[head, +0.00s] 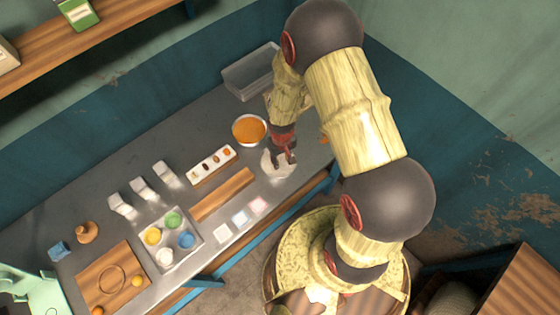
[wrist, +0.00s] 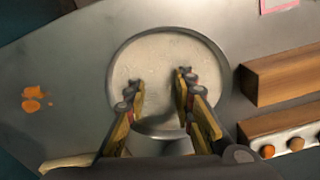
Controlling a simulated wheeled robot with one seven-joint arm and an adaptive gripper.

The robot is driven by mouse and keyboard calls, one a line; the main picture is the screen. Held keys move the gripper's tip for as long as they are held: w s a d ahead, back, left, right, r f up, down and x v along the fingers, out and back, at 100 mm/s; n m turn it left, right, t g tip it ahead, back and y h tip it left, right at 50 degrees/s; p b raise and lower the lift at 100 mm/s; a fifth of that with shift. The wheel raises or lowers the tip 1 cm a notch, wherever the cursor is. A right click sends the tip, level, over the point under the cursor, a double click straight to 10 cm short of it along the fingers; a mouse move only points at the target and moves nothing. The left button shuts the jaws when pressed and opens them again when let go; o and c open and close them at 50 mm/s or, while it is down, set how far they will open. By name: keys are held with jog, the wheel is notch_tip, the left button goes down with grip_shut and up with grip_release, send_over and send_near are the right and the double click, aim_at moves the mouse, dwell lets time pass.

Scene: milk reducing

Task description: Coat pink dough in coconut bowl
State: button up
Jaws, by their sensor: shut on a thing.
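The coconut bowl (wrist: 165,55), round with a grey rim and a pale speckled filling, lies under my gripper in the wrist view. It shows as a white, partly covered shape in the head view (head: 270,166). My gripper (wrist: 158,85) points down over the bowl, its two fingers a little apart and the tips over the pale filling. In the head view, my gripper (head: 289,156) is at the bowl. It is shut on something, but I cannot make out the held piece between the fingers. No pink dough is visible in either view.
A grey tray (head: 192,225) holds yellow, green, blue and white round pieces. A wooden bar (head: 222,194), a white rack of small items (head: 211,165) and an orange-filled bowl (head: 249,129) stand near the coconut bowl. A grey bin (head: 235,82) is at the back.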

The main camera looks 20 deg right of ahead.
jog(key=shift+w+d, duration=0.15)
jog(key=shift+w, duration=0.3)
jog(key=shift+w+a+b, duration=0.2)
jog(key=shift+a+b, duration=0.1)
jog(key=shift+a, duration=0.15)
jog(key=shift+s+a, duration=0.15)
jog(key=shift+a, duration=0.05)
jog(key=shift+s, duration=0.3)
jog(key=shift+r, duration=0.1)
jog(key=shift+r+p, duration=2.55)
jog(key=shift+r, duration=1.15)
jog(key=shift+r, duration=0.1)
jog(key=shift+r+p, duration=1.3)
jog(key=shift+r, duration=0.6)
